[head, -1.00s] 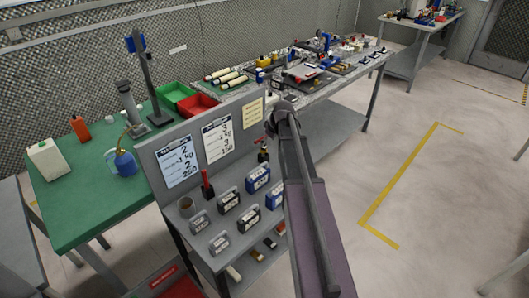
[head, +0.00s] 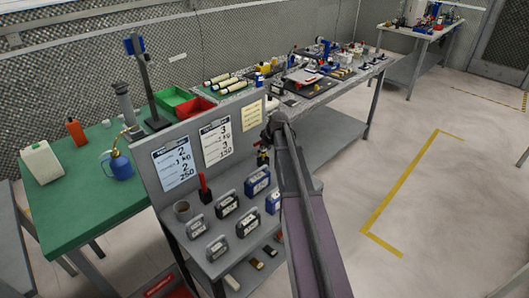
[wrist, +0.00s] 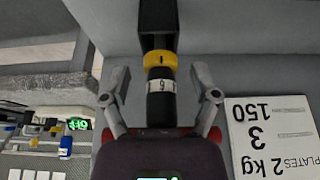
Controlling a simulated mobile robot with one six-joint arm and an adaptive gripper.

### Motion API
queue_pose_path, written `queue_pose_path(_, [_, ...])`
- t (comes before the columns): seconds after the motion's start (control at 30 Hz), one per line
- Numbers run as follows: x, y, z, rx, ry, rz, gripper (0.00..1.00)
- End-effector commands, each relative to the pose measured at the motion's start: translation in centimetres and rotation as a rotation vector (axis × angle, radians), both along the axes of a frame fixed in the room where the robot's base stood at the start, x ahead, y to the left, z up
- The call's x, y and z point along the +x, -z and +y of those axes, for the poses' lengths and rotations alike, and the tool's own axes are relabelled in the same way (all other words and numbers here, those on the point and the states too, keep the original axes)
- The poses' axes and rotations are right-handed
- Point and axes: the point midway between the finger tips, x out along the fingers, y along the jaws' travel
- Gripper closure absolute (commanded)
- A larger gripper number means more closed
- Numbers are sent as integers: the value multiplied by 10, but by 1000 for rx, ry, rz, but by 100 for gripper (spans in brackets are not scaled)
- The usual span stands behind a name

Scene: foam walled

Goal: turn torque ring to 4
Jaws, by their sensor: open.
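In the wrist view a black upright tool carries a yellow collar (wrist: 159,60) with a dark index mark. Just below it is a dark torque ring (wrist: 160,86) with a pale band of marks, where a 6 seems to face the camera. My gripper (wrist: 161,73) is open, with one finger on each side of the tool and a gap showing on both sides. The lower part of the tool is hidden behind my gripper body. In the head view my gripper (head: 276,122) is at the right end of the grey panel and mostly hides the tool.
The grey panel (head: 146,160) bears printed sheets. A green table (head: 100,210) stands left, a crowded bench behind. The floor at right is clear.

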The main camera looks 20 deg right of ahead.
Motion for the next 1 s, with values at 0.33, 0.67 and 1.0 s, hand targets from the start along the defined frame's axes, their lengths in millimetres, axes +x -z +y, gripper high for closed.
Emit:
queue_pose_path(0.33, [0,0,0,0,0,0,93])
queue_pose_path(0.67, [0,0,0,-1,27,1,100])
queue_pose_path(1.0, [-1,0,2,-2,217,1,100])
